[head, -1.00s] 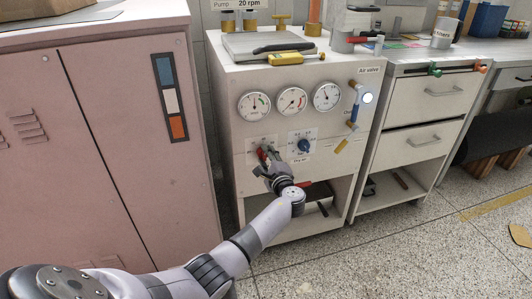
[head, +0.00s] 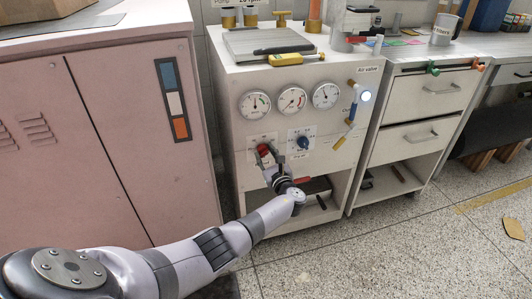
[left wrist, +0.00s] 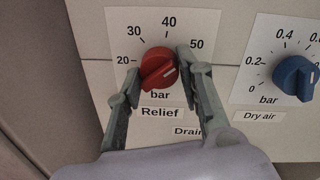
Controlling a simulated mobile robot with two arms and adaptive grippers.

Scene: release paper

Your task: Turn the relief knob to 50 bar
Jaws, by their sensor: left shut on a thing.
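The red relief knob (left wrist: 158,68) sits on a white dial plate marked 20, 30, 40 and 50 bar, with a "Relief" label (left wrist: 160,113) below. Its white mark points right and slightly up, roughly toward the 50 (left wrist: 196,44). My left gripper (left wrist: 160,66) is shut on the knob, one finger on each side; the right-hand finger hides part of the scale near 50. In the head view the knob (head: 263,149) shows at the front of the white cabinet (head: 239,170), with my left gripper (head: 265,156) on it. My right gripper is not in view.
The blue dry air knob (left wrist: 295,75) is close on the right. Three gauges (head: 291,101) are above the knobs, and an open shelf (head: 262,235) is below. A pink cabinet (head: 120,120) stands left. A blue-handled air valve (head: 353,108) is at the right edge.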

